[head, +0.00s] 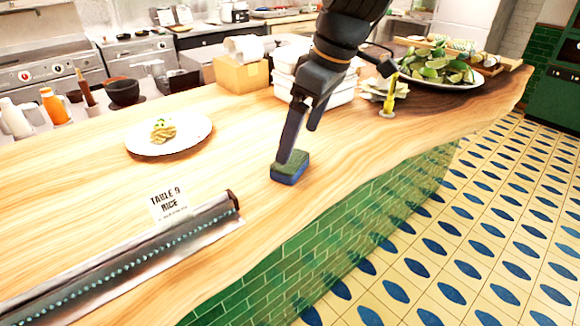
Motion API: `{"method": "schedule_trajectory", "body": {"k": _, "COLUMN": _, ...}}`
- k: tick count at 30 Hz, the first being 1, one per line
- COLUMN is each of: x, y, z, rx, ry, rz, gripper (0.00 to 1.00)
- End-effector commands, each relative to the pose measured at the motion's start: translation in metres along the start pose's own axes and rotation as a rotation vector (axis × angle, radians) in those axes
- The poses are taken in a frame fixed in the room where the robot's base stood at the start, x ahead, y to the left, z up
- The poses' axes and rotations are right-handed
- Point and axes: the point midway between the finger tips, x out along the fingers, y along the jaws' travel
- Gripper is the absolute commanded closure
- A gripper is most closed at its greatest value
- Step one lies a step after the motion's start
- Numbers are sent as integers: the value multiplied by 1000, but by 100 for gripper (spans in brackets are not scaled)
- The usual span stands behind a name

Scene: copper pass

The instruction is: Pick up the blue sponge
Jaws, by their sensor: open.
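The blue sponge (288,174) lies on the wooden counter near its front edge. It has a dark green top and blue sides. My gripper (296,142) comes down from above, with its fingers pointing at the sponge. One long finger reaches down to the sponge's top at its back left and overlaps it in the picture; I cannot tell whether it touches. The other finger shows higher and to the right. The jaws are open and hold nothing.
A white plate with food (168,134) stands to the left. A ticket rail (130,258) with a "Table 9 rice" card (169,202) lies front left. Bare wood surrounds the sponge.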

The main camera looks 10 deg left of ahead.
Motion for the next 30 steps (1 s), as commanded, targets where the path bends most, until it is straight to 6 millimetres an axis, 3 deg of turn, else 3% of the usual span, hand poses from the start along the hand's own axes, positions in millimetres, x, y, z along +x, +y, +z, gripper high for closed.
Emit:
{"method": "schedule_trajectory", "body": {"k": 15, "x": 58, "y": 2, "z": 0, "rx": 5, "ry": -4, "rz": 0, "gripper": 8}}
{"method": "schedule_trajectory", "body": {"k": 26, "x": 67, "y": 2, "z": 0, "rx": 5, "ry": -2, "rz": 3, "gripper": 8}}
{"method": "schedule_trajectory", "body": {"k": 30, "x": 67, "y": 2, "z": 1, "rx": 5, "ry": -2, "rz": 3, "gripper": 31}}
